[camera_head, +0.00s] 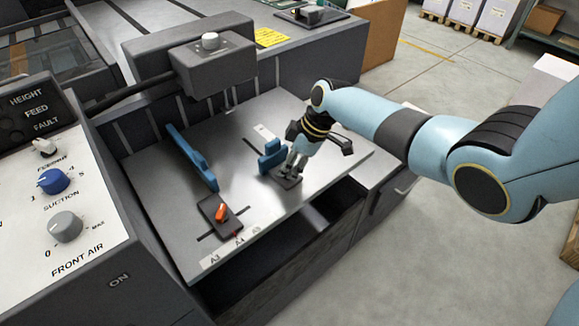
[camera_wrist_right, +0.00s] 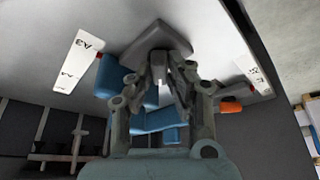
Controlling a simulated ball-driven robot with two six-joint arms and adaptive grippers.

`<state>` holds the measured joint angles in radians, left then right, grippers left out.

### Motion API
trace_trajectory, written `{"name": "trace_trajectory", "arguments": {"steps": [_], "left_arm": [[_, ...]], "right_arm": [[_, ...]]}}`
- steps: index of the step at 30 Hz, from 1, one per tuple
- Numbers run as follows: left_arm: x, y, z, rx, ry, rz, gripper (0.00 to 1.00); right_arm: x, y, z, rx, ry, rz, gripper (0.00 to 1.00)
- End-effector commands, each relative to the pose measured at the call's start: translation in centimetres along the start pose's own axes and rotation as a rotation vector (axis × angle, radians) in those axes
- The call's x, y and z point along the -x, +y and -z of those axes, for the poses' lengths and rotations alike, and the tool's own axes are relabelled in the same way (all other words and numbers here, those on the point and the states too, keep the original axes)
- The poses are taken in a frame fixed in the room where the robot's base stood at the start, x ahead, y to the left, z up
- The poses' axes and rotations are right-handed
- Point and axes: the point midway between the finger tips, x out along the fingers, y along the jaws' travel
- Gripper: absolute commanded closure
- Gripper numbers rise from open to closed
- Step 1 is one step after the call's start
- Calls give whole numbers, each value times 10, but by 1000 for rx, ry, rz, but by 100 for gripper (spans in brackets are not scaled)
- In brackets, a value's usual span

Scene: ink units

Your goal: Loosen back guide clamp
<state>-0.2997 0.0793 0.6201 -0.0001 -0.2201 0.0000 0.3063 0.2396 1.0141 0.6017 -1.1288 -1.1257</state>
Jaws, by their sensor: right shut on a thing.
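A short blue guide (camera_head: 271,158) stands on the grey metal feed table, with a dark clamp block (camera_head: 287,182) beside it. My right gripper (camera_head: 291,171) is at this clamp, pointing down, just right of the blue guide. In the right wrist view the fingers (camera_wrist_right: 157,82) are closed around a narrow grey part, seemingly the clamp's lever, at the dark block (camera_wrist_right: 155,45). The fingers hide most of the lever, so I cannot tell its angle. The blue guide (camera_wrist_right: 110,78) also shows there, close beside the fingers. My left gripper is not in view.
A long blue guide (camera_head: 190,156) stands further left on the table. An orange lever (camera_head: 221,210) sits on another dark clamp plate near the front edge. A grey box with a knob (camera_head: 210,41) overhangs the back. A control panel (camera_head: 65,190) stands at left.

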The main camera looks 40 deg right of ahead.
Motion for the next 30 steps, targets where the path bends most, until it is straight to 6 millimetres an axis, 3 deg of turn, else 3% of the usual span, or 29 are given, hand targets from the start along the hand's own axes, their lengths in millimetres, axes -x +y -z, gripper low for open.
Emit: {"name": "trace_trajectory", "arguments": {"steps": [13,14,18,30], "left_arm": [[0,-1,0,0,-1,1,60],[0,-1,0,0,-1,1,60],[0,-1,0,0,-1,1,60],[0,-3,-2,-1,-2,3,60]], "right_arm": [[0,0,-1,9,-3,4,100],[0,0,-1,9,-3,4,80],[0,0,-1,9,-2,4,62],[9,1,-1,8,-1,0,62]]}}
